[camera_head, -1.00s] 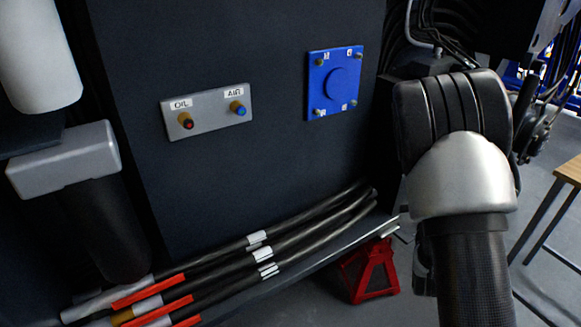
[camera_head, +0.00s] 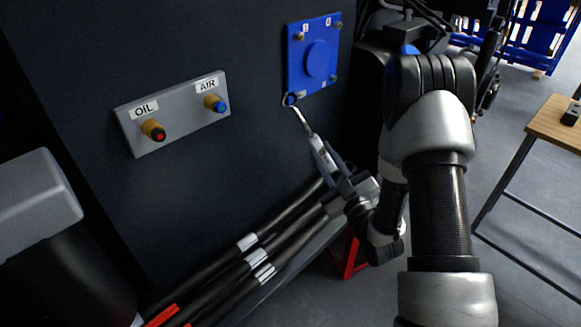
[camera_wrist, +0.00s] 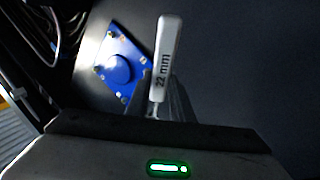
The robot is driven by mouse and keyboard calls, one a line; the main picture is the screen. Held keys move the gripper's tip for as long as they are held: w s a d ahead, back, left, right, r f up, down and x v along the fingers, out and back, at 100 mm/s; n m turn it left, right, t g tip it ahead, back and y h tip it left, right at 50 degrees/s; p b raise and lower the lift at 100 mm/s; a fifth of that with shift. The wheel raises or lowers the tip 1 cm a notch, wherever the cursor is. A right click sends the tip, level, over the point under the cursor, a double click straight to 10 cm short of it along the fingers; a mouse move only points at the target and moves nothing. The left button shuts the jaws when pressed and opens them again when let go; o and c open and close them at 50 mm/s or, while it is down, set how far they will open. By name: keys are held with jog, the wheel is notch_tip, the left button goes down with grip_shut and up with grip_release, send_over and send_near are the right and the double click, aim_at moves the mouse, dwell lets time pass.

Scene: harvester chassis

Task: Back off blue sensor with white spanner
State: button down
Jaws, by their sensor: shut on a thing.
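The brass sensor with a blue centre (camera_head: 215,103) sits under the AIR label on a grey block; it appears to be the blue sensor. My gripper (camera_head: 345,184) is shut on the spanner (camera_head: 309,127), whose pale handle slopes up and left. Its ring end is at the lower left corner of the blue plate, right of the sensor and apart from it. I cannot tell whether the ring is around a bolt there or only in front. In the wrist view the pale spanner handle (camera_wrist: 167,60) reads "22 mm", and its ring is not visible.
A red-centred OIL sensor (camera_head: 153,131) sits left on the grey block (camera_head: 184,117). The blue plate (camera_head: 311,55) has a bolt near each visible corner. Cables (camera_head: 265,255) run below the dark panel. A wooden-topped table (camera_head: 555,125) stands right.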

jog(key=s+a+r+n+g+y, duration=0.3)
jog(key=s+a+n+g+y, duration=0.3)
jog(key=s, duration=0.3)
jog(key=shift+s+a+r+g+y, duration=0.25)
jog(key=shift+s+a+g+y, duration=0.15)
jog(key=shift+a+g+y, duration=0.25)
jog(key=shift+d+f+b, duration=0.1)
jog(key=shift+d+b, duration=0.1)
jog(key=shift+b, duration=0.1)
jog(key=shift+w+a, duration=0.75)
jog(key=shift+a, duration=0.2)
jog(key=shift+w+a, duration=0.75)
jog(key=shift+a, duration=0.15)
jog(key=shift+w+a, duration=0.2)
jog(key=shift+a, duration=0.05)
jog(key=shift+w+a, duration=0.5)
jog(key=shift+a, duration=0.1)
jog(key=shift+w+a, duration=0.1)
jog(key=shift+r, duration=0.2)
